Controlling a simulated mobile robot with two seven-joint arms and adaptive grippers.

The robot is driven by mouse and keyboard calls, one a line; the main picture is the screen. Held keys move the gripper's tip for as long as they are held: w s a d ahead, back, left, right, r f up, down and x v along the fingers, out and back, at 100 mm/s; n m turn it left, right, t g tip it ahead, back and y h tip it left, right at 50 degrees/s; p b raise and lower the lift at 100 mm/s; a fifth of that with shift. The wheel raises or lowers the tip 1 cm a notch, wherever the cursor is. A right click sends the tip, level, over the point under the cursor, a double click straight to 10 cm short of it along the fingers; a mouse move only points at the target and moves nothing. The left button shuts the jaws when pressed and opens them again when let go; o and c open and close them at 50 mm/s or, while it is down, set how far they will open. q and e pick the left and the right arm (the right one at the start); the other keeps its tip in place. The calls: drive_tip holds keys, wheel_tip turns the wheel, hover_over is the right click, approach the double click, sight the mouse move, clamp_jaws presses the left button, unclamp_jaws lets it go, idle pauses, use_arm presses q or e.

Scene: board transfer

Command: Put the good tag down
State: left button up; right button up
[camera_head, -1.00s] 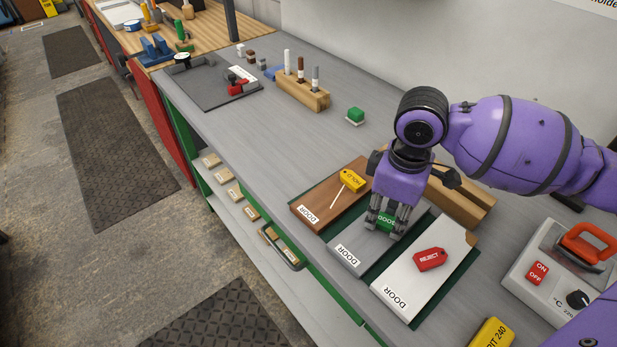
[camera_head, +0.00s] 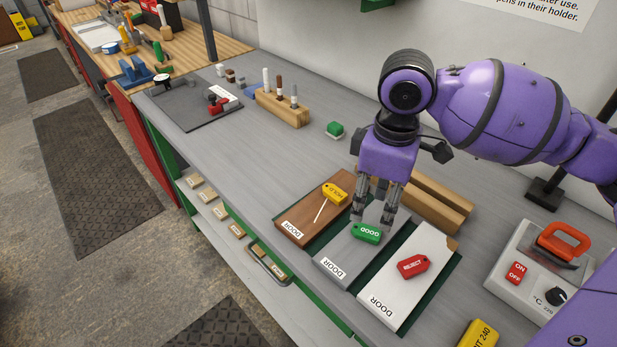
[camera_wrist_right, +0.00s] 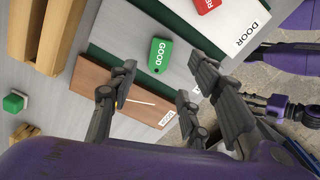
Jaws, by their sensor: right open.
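The green GOOD tag (camera_head: 367,233) lies flat on the grey door sample (camera_head: 336,259), the middle of three boards. It also shows in the right wrist view (camera_wrist_right: 159,56). My right gripper (camera_head: 374,216) is open and empty, just above and behind the tag, apart from it. The yellow HOLD tag (camera_head: 335,193) lies on the brown door sample (camera_head: 296,222) to the left. The red REJECT tag (camera_head: 412,267) lies on the white door sample (camera_head: 393,304) to the right.
A wooden block (camera_head: 432,203) stands behind the boards. A control box (camera_head: 531,276) with an orange-handled tool (camera_head: 563,241) is at the right. A green-topped stamp (camera_head: 335,129) and a pen holder (camera_head: 283,110) stand farther back. The bench between them is clear.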

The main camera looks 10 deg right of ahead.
wheel_tip(320, 180, up, 4)
drive_tip(key=shift+r, duration=0.1)
